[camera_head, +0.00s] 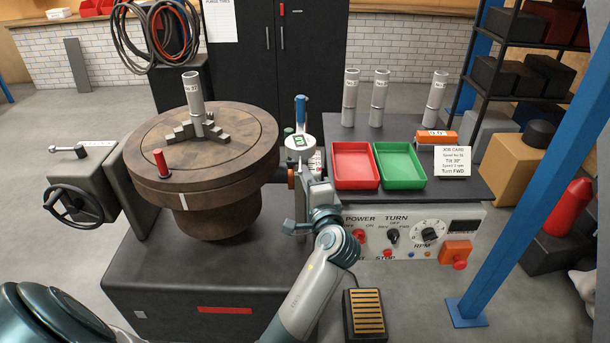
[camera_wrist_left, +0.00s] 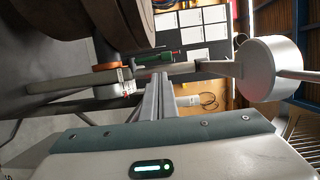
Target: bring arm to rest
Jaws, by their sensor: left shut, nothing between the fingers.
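My left gripper (camera_head: 308,172) is in the middle of the head view, between the round turntable (camera_head: 185,150) and the control bench. Its arm comes up from the bottom edge. In the left wrist view the two fingers (camera_wrist_left: 160,82) are together, with nothing between them. A numbered grey tube (camera_head: 193,95) stands upright in the jaws on the turntable. My right gripper is not in view.
A red tray (camera_head: 355,183) and a green tray (camera_head: 421,183) sit on the bench to the right. Several grey tubes stand behind them. The control panel (camera_head: 400,215) is on the bench front. A blue post (camera_head: 530,180) rises at the right. A foot pedal (camera_head: 367,315) lies on the floor.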

